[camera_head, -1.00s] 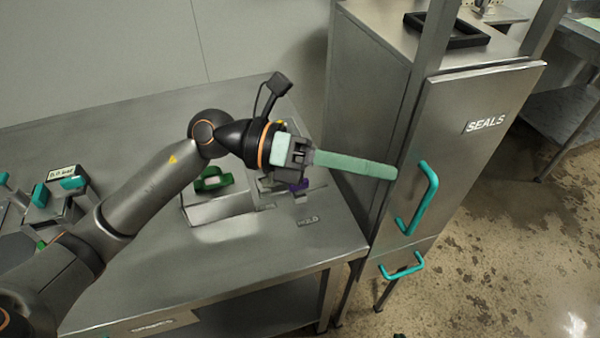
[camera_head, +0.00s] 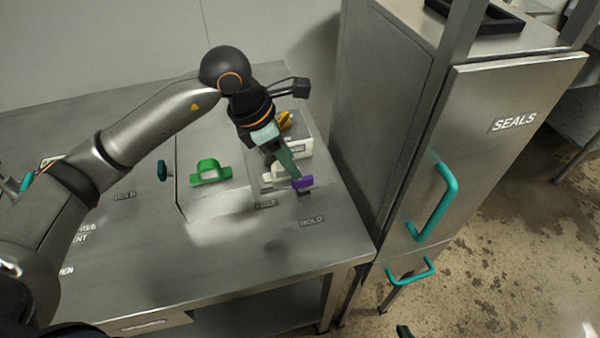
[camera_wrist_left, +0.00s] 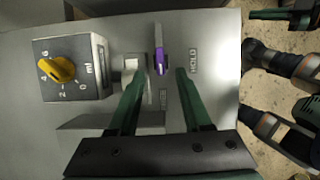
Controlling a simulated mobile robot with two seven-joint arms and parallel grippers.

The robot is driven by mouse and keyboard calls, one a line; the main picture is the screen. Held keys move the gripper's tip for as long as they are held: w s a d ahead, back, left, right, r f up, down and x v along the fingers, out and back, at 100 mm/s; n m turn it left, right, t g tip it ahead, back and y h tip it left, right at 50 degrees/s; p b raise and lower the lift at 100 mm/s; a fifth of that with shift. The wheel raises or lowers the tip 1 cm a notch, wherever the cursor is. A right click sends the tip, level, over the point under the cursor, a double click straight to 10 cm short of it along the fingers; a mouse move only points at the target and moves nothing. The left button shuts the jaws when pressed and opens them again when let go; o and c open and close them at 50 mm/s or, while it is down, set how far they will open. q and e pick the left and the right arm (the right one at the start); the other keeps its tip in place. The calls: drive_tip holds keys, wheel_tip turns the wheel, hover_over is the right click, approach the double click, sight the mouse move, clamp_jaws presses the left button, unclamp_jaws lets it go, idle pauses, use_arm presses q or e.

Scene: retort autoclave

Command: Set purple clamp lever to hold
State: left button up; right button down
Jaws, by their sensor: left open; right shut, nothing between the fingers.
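The purple clamp lever (camera_head: 303,182) sits low on the bench near its right end, beside a pale clamp block. In the left wrist view the purple lever (camera_wrist_left: 162,61) shows on a grey bar, between my finger lines and near the HOLD label (camera_wrist_left: 194,62). My left gripper (camera_head: 292,172) is open and comes down over the lever from above. Its two green fingers (camera_wrist_left: 161,78) lie on either side of the lever; contact cannot be told. My right gripper (camera_wrist_left: 268,14) is shut and empty, at the top right of the left wrist view.
A grey box with a yellow knob (camera_wrist_left: 57,69) stands close to the lever. A green handle (camera_head: 210,172) stands on the bench to the left. The SEALS cabinet (camera_head: 480,160) with teal handles stands to the right. The front of the bench is clear.

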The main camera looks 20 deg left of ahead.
sight(303, 178)
use_arm(q)
drive_tip(key=x, duration=0.5)
drive_tip(key=shift+w+d+f, duration=0.1)
drive_tip(key=shift+d+f, duration=0.05)
drive_tip(key=shift+f, duration=0.2)
drive_tip(key=shift+c, duration=0.4)
clamp_jaws()
idle(0.7)
